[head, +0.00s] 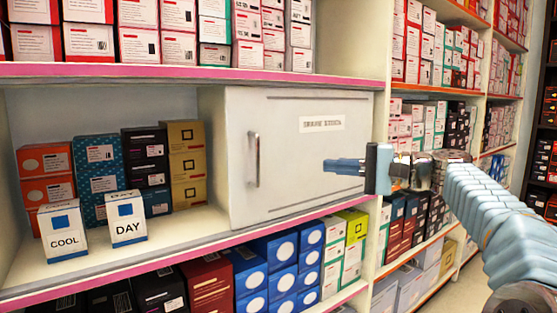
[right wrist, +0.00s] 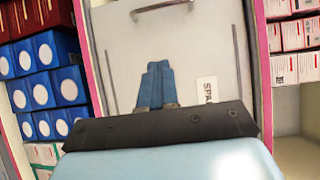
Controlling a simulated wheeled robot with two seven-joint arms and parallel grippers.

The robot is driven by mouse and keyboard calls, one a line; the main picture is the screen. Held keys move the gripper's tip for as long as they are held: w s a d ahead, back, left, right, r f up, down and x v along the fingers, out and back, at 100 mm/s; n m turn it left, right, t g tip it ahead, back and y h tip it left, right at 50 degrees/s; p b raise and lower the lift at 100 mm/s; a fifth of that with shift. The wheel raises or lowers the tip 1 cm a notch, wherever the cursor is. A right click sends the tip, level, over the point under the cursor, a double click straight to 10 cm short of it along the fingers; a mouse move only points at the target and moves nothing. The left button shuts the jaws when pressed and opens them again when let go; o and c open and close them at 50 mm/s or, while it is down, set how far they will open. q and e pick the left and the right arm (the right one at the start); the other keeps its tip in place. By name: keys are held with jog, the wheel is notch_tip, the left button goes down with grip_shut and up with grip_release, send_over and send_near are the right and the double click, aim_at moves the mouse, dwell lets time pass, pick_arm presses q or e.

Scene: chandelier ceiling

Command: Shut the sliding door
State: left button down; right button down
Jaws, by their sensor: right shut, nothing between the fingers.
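The pale grey sliding door (head: 290,190) covers the right part of the middle shelf compartment. The left part stands open. The door has a vertical metal bar handle (head: 254,160) near its left edge and a label (head: 322,123). My right gripper (head: 328,166) is shut and empty, in front of the door's right half, right of the handle. I cannot tell whether its fingertips touch the panel. In the right wrist view the shut blue fingers (right wrist: 158,72) point along the door (right wrist: 200,50) toward the handle (right wrist: 160,8). My left gripper is not in view.
Several stacked boxes (head: 103,168) stand in the open left part, with two white boxes labelled COOL (head: 64,232) and DAY (head: 127,217) near the front edge. Full shelves lie above and below. An aisle floor (head: 478,268) shows at the lower right.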

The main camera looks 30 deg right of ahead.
aim_at(277, 157)
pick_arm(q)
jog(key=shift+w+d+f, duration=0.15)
pick_arm(e)
jog(key=shift+w+a+r, duration=0.25)
jog(key=shift+w+a, duration=0.95)
jog(key=shift+a, duration=0.5)
jog(key=shift+w+a+r, duration=0.3)
jog(key=shift+w+a, duration=0.85)
jog(key=shift+a, duration=0.5)
jog(key=shift+w+a+r, duration=0.25)
jog(key=shift+w+a, duration=0.95)
jog(key=shift+a, duration=0.5)
